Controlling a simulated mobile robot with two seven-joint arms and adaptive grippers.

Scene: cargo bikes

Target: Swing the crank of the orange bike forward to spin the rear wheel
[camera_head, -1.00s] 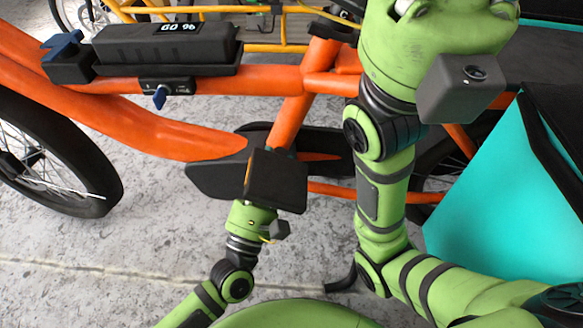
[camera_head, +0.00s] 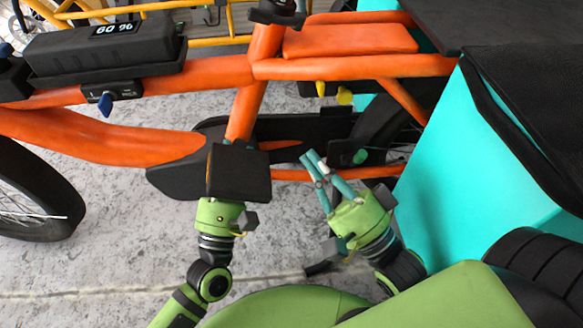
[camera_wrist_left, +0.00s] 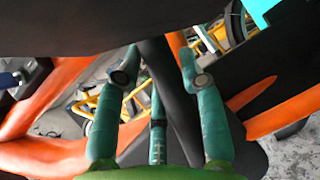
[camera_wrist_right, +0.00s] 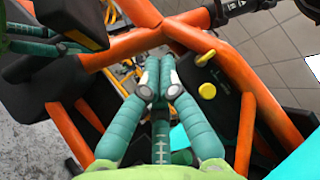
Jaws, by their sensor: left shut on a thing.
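The orange bike's frame (camera_head: 80,137) crosses the head view. Its black pedal (camera_head: 240,172) is a flat block in front of the dark chain cover (camera_head: 172,178). My left gripper (camera_wrist_left: 158,85) is shut on the pedal from below. Its teal fingers straddle a black bar, likely the crank arm (camera_wrist_left: 172,100), in the left wrist view. The pedal hides these fingers in the head view. My right gripper (camera_head: 312,163) has its fingertips together and is empty, right of the pedal and near the chain cover.
A turquoise cargo box (camera_head: 465,150) with a dark cover stands at the right, close to my right arm. A black battery (camera_head: 100,48) sits on the frame. A yellow bike (camera_head: 215,40) stands behind. The grey floor at lower left is clear.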

